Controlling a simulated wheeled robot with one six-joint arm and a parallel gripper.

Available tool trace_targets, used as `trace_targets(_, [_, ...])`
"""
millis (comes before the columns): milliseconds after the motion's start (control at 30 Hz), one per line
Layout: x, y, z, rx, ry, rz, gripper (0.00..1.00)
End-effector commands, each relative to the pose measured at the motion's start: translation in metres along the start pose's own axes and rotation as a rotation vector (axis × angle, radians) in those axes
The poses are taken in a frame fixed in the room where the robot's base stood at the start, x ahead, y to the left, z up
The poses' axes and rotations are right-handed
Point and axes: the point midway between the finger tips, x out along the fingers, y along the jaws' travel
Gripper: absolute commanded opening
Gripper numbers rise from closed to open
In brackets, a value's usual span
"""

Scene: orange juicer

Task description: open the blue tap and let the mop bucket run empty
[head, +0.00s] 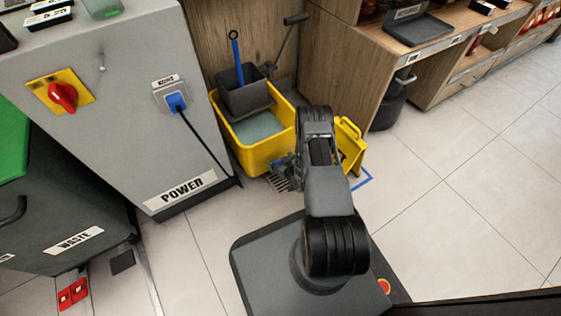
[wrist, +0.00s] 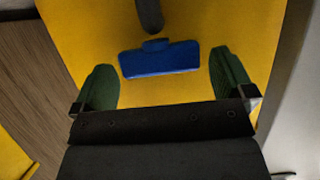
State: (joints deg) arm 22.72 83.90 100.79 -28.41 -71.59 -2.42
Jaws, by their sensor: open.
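The yellow mop bucket (head: 254,158) stands on the floor against the wood panel, with grey-green water (head: 257,128) in it. Its yellow wall (wrist: 225,25) fills most of the wrist view. The blue tap (wrist: 160,60) shows there as a wide flat handle on that wall, below a dark rounded piece (wrist: 149,14). My gripper (wrist: 165,82) is open, one green fingertip on each side of the tap handle, with gaps between. In the head view my arm hides part of the bucket's right side, and the tap cannot be made out clearly.
A dark wringer (head: 246,98) and blue handle (head: 236,56) rise from the bucket. A yellow folding sign (head: 351,141) stands right of my arm. The grey power cabinet (head: 120,120) is left. Floor at right is clear.

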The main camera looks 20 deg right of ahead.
Motion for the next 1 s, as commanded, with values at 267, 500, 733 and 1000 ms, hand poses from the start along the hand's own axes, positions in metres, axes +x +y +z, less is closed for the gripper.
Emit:
trace_targets(267, [0.0002,-0.001,-0.0002,-0.001,0.0,-0.002,0.79])
trace_targets(500, [0.0002,-0.0011,-0.0002,-0.001,0.0,-0.002,0.56])
trace_targets(733, [0.0007,0.0006,-0.0007,-0.022,0.003,-0.058,0.53])
trace_targets(1000, [0.0003,0.0001,-0.0002,-0.051,0.0,-0.127,0.53])
